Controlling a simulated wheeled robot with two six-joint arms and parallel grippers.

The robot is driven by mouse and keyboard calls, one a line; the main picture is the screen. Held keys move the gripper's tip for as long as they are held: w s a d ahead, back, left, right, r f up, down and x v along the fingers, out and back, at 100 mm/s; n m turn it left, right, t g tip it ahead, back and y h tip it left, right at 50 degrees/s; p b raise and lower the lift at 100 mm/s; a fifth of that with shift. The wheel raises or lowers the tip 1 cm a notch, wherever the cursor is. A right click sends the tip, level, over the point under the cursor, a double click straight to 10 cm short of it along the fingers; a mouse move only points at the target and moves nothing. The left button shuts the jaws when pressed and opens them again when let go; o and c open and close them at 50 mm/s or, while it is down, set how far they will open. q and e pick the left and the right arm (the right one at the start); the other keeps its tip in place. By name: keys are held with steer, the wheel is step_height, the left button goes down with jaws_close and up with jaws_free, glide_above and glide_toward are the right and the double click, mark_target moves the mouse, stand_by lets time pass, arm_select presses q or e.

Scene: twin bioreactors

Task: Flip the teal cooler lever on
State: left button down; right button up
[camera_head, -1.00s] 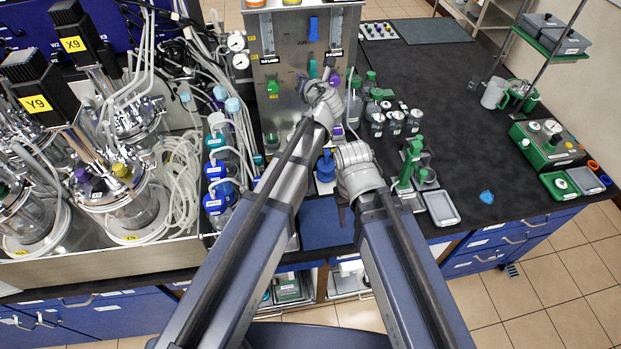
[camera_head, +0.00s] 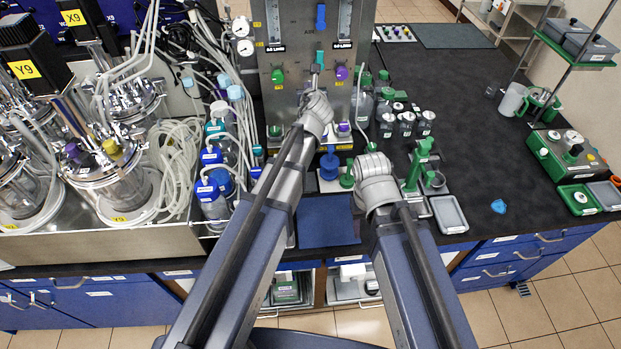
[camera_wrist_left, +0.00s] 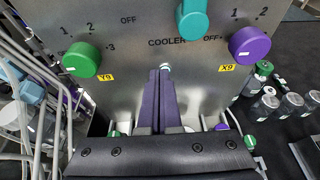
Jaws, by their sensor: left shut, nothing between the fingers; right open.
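The teal cooler lever (camera_head: 320,57) is on the upright steel control panel (camera_head: 296,50). In the left wrist view the teal lever (camera_wrist_left: 192,20) is at the top edge, beside the COOLER and OFF lettering. My left gripper (camera_head: 315,78) is just below the lever in the head view. In the wrist view its dark purple fingers (camera_wrist_left: 164,75) are together and empty, facing the panel below the COOLER label, apart from the lever's visible part. My right gripper (camera_head: 371,160) hangs over the bench front, open; its fingers are hard to make out.
A green knob (camera_wrist_left: 82,60) and a purple knob (camera_wrist_left: 250,45) flank the lever. Blue-capped bottles (camera_head: 212,190) and tubing stand left of the panel. Small jars (camera_head: 405,122) and a green stand (camera_head: 417,165) are to the right.

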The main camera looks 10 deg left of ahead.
arm_select(q)
steer(key=f+p+v, duration=0.1)
steer(key=p+v, duration=0.3)
steer(key=v, duration=0.6)
steer(key=s+d+f+n+g+b, duration=0.1)
steer(key=s+f+n+g+b, duration=0.2)
steer(key=s+f+n+g, duration=0.5)
steer(key=shift+s+d+f+n+h, duration=0.35)
steer(key=shift+s+f+n, duration=2.6)
steer(key=shift+n, duration=2.45)
steer(key=s+d+f+n+g+h+b, duration=0.1)
steer(key=s+d+f+n+g, duration=0.1)
steer(key=s+n, duration=0.3)
steer(key=s+d+f+n+g+h+b, duration=0.1)
steer(key=s+d+f+n+g, duration=0.2)
steer(key=s+n, duration=0.2)
steer(key=s, duration=0.2)
steer(key=shift+s+g, duration=0.4)
arm_select(e)
step_height(320, 180, down, 2)
steer(key=shift+o, duration=0.2)
